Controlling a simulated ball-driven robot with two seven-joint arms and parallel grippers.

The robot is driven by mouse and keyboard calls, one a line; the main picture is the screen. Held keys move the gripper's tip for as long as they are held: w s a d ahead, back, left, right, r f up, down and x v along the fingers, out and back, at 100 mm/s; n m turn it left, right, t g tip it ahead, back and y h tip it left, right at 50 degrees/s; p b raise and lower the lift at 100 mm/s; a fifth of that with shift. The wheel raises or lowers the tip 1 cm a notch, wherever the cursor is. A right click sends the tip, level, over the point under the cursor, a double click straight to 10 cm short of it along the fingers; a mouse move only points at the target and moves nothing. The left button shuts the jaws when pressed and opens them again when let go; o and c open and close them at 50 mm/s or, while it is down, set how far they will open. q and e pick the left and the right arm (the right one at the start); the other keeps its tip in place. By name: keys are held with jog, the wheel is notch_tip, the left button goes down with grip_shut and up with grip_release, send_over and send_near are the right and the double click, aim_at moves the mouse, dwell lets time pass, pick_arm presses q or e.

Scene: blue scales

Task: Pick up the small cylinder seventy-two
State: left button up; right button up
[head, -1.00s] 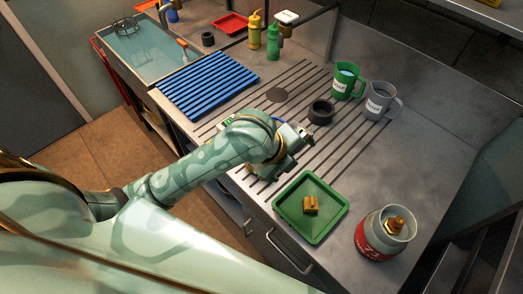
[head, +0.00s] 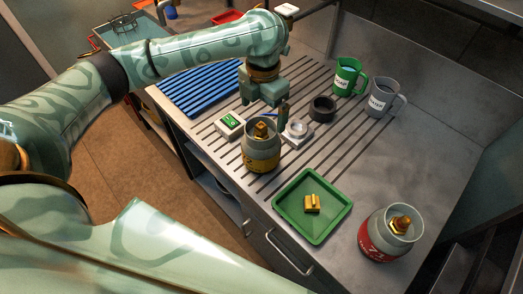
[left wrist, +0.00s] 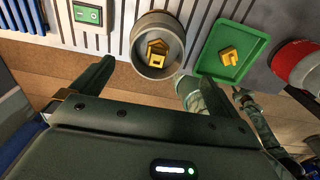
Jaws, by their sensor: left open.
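A small grey cylinder with a yellow band (head: 262,158) and a brass valve stands upright on the grooved steel counter. Its number is not readable to me. In the left wrist view its round collar and valve (left wrist: 157,45) show between and just beyond my fingertips. A second cylinder with a red band (head: 380,236) stands upright at the counter's front right; its label is partly legible, beginning with a 7. My left gripper (head: 264,106) is open and empty, above and behind the yellow-banded cylinder, apart from it. My right gripper is not in view.
A green tray (head: 283,212) holding a brass piece (head: 312,203) lies in front of the yellow-banded cylinder. Close around it are a green-faced box (head: 229,124), a small device with a round pan (head: 297,130) and a black ring (head: 322,109). Green (head: 347,78) and grey (head: 380,98) mugs stand behind.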

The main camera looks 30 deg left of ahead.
aim_at(261, 125)
pick_arm(q)
notch_tip(261, 125, down, 3)
jog(key=shift+b, duration=0.3)
jog(key=f, duration=0.1)
jog(key=f+b, duration=0.1)
jog(key=f, duration=0.1)
jog(key=f+b, duration=0.1)
jog(key=f, duration=0.1)
jog(key=shift+a+f, duration=0.1)
jog(key=shift+a, duration=0.15)
jog(key=c, duration=2)
